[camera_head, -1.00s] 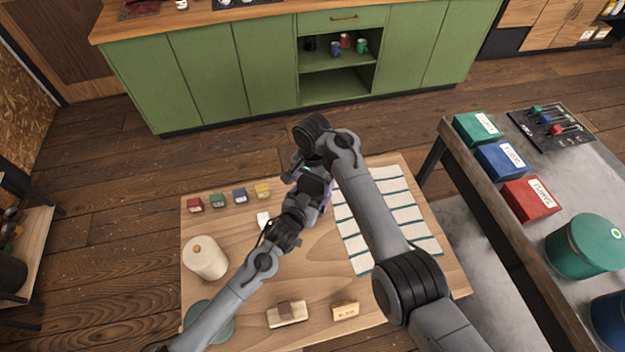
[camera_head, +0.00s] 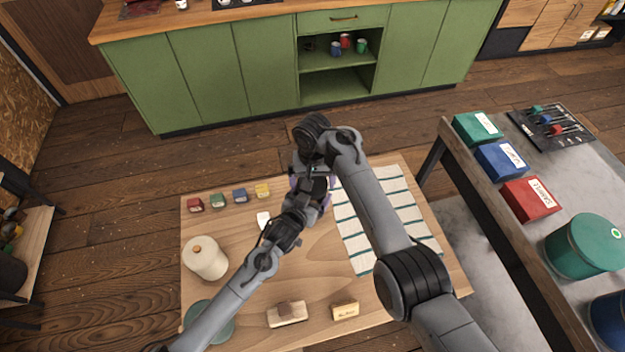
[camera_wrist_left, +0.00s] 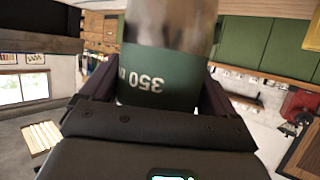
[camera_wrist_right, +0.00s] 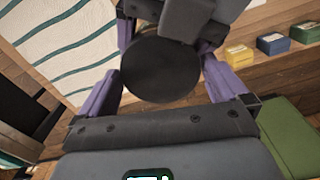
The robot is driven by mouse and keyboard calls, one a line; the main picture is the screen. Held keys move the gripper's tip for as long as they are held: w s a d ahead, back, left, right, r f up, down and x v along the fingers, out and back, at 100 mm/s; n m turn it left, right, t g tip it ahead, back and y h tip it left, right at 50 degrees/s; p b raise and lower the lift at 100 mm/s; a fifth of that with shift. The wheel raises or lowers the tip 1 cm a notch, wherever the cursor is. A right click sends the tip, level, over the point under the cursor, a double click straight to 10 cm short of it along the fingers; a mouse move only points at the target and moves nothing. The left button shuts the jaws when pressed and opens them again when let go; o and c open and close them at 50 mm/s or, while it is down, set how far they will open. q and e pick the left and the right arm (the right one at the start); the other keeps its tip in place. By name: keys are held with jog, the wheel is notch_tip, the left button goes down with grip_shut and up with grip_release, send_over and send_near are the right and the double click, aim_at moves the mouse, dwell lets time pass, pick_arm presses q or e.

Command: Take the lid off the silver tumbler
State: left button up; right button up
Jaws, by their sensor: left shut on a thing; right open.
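The silver tumbler (camera_wrist_left: 170,25) has a bare metal part and a dark green band marked "350", upside down in the left wrist view. My left gripper (camera_wrist_left: 157,88) is shut on it, one finger on each side. A round black lid (camera_wrist_right: 160,70) faces the right wrist camera. My right gripper (camera_wrist_right: 165,58) is open, with its purple fingers on either side of the lid; gaps seem to show between them. In the head view my left gripper (camera_head: 316,192) and right gripper (camera_head: 306,172) meet above the table, and the arms hide the tumbler.
A striped cloth (camera_head: 385,215) covers the right of the wooden table (camera_head: 245,280). Several small coloured boxes (camera_head: 240,195) line its far edge. A cream canister (camera_head: 205,258), a brush-like block (camera_head: 287,314) and a tan block (camera_head: 345,310) stand nearer. A grey side table (camera_head: 560,180) is at right.

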jog(key=shift+r, duration=2.25)
notch_tip(320, 180, up, 2)
jog(key=m, duration=0.3)
jog(key=shift+m, duration=0.4)
jog(key=shift+r+m, duration=0.5)
jog(key=shift+m, duration=0.6)
jog(key=shift+f+m, duration=0.15)
jog(key=shift+m, duration=0.15)
jog(key=shift+f, duration=3.65)
